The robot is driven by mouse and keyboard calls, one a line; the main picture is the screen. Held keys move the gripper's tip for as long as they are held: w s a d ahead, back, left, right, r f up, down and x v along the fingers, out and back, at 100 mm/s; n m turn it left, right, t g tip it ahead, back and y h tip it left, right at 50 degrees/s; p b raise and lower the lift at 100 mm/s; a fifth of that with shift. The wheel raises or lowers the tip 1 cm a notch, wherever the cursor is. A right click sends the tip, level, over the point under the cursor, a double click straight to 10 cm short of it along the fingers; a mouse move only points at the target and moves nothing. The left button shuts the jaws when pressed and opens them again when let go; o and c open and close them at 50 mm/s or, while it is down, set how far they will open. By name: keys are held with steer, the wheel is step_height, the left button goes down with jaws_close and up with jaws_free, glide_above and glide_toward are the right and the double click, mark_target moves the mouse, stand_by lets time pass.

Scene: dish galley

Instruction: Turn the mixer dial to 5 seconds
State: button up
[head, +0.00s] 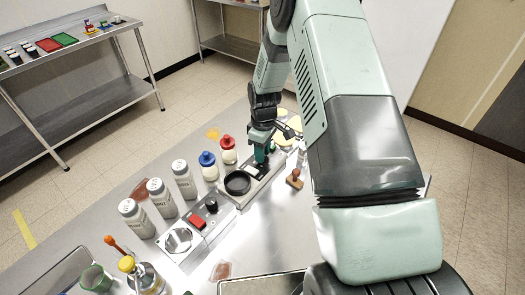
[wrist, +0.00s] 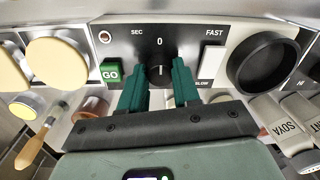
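The mixer dial (wrist: 160,74) is a small black knob with a light pointer mark on a black panel (wrist: 135,42) labelled SEC. Its mark points up toward the printed 0. My gripper (wrist: 160,82) has one teal finger on the left and one on the right of the dial, near the panel. The fingers are spread with the dial between them; I cannot tell if they touch it. In the head view my gripper (head: 262,156) is low over the mixer's panel strip (head: 251,190), and the dial is hidden there.
A green GO button (wrist: 110,71) is left of the dial, a white FAST/SLOW switch (wrist: 214,64) and black round dish (wrist: 264,62) right. Several shaker bottles (head: 183,178) and a stamp (head: 295,178) stand nearby on the table.

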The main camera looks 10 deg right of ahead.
steer(key=shift+c, duration=1.4)
steer(key=m, duration=0.5)
steer(key=shift+m, duration=0.4)
steer(key=m, duration=0.5)
steer(key=shift+m, duration=0.4)
steer(key=shift+s, duration=0.1)
steer(key=o, duration=1.1)
steer(key=shift+c, duration=0.2)
